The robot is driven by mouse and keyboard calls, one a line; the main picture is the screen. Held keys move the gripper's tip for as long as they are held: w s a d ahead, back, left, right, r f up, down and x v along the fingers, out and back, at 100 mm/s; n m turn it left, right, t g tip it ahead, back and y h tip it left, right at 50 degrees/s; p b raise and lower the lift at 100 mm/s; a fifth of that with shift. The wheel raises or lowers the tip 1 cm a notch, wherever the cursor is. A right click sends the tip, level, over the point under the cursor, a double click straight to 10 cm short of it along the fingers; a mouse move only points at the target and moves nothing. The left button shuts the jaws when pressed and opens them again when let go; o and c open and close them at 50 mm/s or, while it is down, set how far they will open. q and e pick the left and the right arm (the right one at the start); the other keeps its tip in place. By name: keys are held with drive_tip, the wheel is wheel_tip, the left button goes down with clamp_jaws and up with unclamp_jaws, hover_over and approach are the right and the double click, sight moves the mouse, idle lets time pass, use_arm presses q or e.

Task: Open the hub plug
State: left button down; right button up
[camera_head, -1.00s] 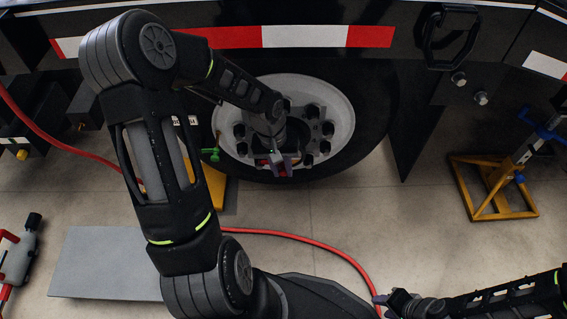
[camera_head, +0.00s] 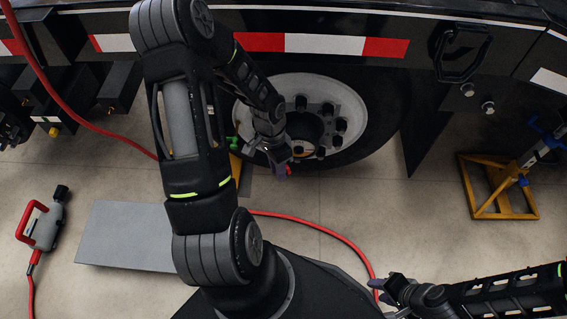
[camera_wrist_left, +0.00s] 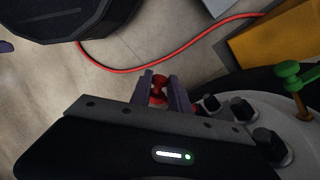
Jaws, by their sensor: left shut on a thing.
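A truck wheel with a white rim (camera_head: 346,100) shows at the upper middle of the head view, dark nuts around its hub (camera_head: 304,128). My left gripper (camera_head: 284,168) is in front of the hub's lower left. It is shut on a small red piece, likely the hub plug (camera_head: 289,170). In the left wrist view the red plug (camera_wrist_left: 158,88) sits between the two purple-grey fingers (camera_wrist_left: 160,92), apart from the rim. My left forearm hides part of the wheel's left side. My right gripper (camera_head: 385,289) is at the lower right, its opening unclear.
A green-handled tool (camera_wrist_left: 288,70) stands beside the nuts, near a yellow block (camera_wrist_left: 270,45). A red hose (camera_head: 320,229) crosses the floor. A grey panel (camera_head: 125,235) and red-handled tool (camera_head: 42,228) are left; a yellow stand (camera_head: 470,190) is right.

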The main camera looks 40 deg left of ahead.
use_arm(q)
drive_tip(key=shift+s+a+m+p, duration=0.35)
drive_tip(key=shift+m, duration=0.35)
drive_tip(key=c, duration=1.2)
unclamp_jaws()
drive_tip(key=shift+c, duration=0.2)
wheel_tip(320, 180, up, 8)
drive_tip(key=a+p, duration=0.1)
drive_tip(key=p, duration=0.1)
drive_tip(key=shift+w+f, duration=0.15)
drive_tip(key=shift+w, duration=0.1)
drive_tip(key=shift+w+a, duration=0.1)
